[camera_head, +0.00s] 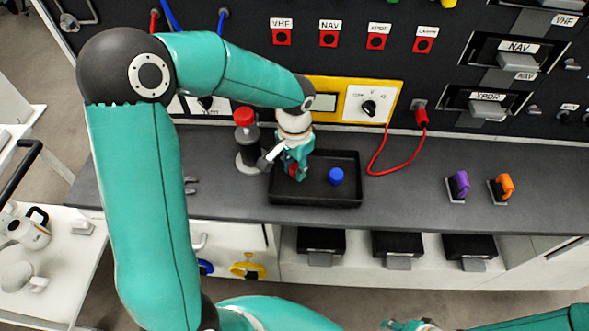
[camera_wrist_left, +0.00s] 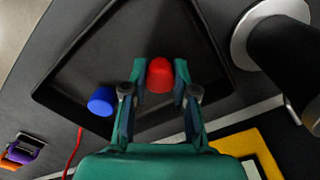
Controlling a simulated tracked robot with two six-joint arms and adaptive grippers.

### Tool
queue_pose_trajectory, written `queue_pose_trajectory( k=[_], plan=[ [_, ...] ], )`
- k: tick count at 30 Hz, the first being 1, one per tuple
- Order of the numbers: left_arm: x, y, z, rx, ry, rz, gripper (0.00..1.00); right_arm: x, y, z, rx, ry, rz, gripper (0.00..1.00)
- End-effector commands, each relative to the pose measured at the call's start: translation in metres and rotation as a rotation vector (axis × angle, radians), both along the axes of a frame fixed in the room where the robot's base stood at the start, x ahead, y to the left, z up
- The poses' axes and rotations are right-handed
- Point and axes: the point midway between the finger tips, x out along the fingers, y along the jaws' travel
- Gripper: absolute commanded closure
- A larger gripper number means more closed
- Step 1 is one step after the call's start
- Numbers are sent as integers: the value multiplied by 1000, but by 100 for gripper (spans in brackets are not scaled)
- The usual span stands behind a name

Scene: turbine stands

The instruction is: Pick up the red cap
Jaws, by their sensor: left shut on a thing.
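The red cap (camera_wrist_left: 160,75) is between the fingers of my left gripper (camera_wrist_left: 159,90) in the left wrist view, and the fingers are shut on it. In the head view my left gripper (camera_head: 295,172) is over the left part of a black tray (camera_head: 330,203), and only a bit of the red cap shows there. I cannot tell whether the cap still touches the tray floor. A blue cap (camera_head: 336,176) sits in the tray to the right of the gripper; it also shows in the left wrist view (camera_wrist_left: 102,101). My right gripper (camera_head: 410,325) shows only partly at the bottom edge.
A dark cylinder with a red top (camera_head: 244,135) stands just left of the tray. A panel with a yellow-framed meter (camera_head: 352,98) rises behind. A red cable (camera_head: 385,150) hangs to the right. Purple (camera_head: 459,184) and orange (camera_head: 503,186) pieces stand farther right on the dark counter.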

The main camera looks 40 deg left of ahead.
Motion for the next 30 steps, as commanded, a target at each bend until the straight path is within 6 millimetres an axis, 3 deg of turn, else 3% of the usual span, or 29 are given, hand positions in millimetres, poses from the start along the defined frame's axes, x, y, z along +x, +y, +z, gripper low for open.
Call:
queue_pose_trajectory(
  k=[5, 18, 24, 30],
  plan=[
    [1, 0, 33, 0, -8, 2, 90, 0, 0, 3, 0, 0, 0, 60],
    [1, 0, 149, 0, -5, 2, 90, 0, 0, 13, 0, 0, 0, 60],
    [0, 1, 176, 0, -2, 2, 90, 0, 0, 16, 0, 0, 0, 60],
    [0, 1, 185, 0, 0, 1, 90, 0, 0, 17, 0, 0, 0, 60]
  ],
)
